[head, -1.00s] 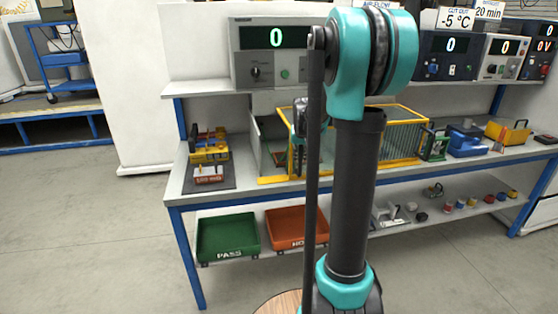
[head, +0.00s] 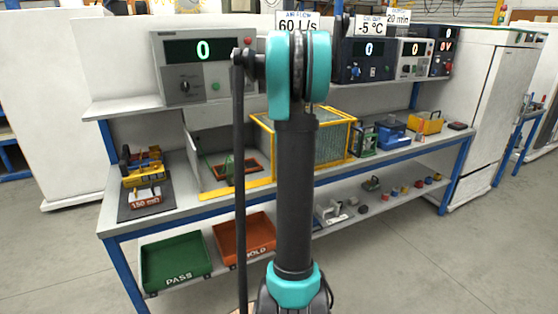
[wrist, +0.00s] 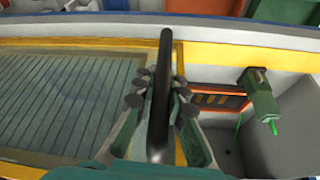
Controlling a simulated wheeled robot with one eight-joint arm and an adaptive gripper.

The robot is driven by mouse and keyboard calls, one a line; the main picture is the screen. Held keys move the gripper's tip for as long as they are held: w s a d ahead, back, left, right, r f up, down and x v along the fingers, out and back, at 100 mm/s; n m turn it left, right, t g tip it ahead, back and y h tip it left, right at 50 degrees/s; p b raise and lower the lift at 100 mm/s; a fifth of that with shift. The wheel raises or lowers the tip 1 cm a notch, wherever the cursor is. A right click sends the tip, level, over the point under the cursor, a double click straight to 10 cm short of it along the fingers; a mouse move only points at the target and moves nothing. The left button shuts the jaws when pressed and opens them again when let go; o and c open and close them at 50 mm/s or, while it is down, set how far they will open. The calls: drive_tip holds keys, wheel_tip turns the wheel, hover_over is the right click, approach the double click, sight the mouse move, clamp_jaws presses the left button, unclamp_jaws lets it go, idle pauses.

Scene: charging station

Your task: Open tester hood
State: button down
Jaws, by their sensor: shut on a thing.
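The tester hood (head: 335,115), a yellow-framed cover with ribbed clear sides, covers the right part of the tester on the bench. The tester's left part is uncovered and shows an orange-red frame (head: 228,167) inside. In the wrist view the ribbed hood panel (wrist: 60,105) lies left of my gripper (wrist: 161,97), with the uncovered bay on the right. My gripper is shut on a dark bar (wrist: 166,48), which looks like the hood handle. In the head view my arm hides the gripper and the handle.
A green device (wrist: 262,100) stands in the uncovered bay, close right of my gripper. Green (head: 175,262) and orange (head: 245,238) trays sit on the lower shelf. A meter (head: 205,62) stands on the upper shelf. A blue device (head: 392,134) is right of the hood.

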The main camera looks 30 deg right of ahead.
drive_tip(key=c, duration=1.5)
unclamp_jaws()
drive_tip(key=shift+c, duration=0.2)
drive_tip(key=shift+r, duration=0.1)
drive_tip(key=v, duration=1.2)
drive_tip(key=s+a+f+n, duration=0.1)
drive_tip(key=s+a+f, duration=0.45)
drive_tip(key=a, duration=0.35)
drive_tip(key=s+a+f, duration=0.5)
drive_tip(key=s+a, duration=0.1)
drive_tip(key=a, duration=0.3)
drive_tip(key=s+a+f, duration=0.4)
drive_tip(key=s+f, duration=0.1)
drive_tip(key=s, duration=0.2)
drive_tip(key=s+a+f+n, duration=0.1)
drive_tip(key=s+a+f, duration=0.4)
drive_tip(key=s, duration=0.3)
drive_tip(key=shift+s+f+y, duration=0.25)
drive_tip(key=shift+f+y, duration=0.15)
drive_tip(key=shift+f, duration=0.2)
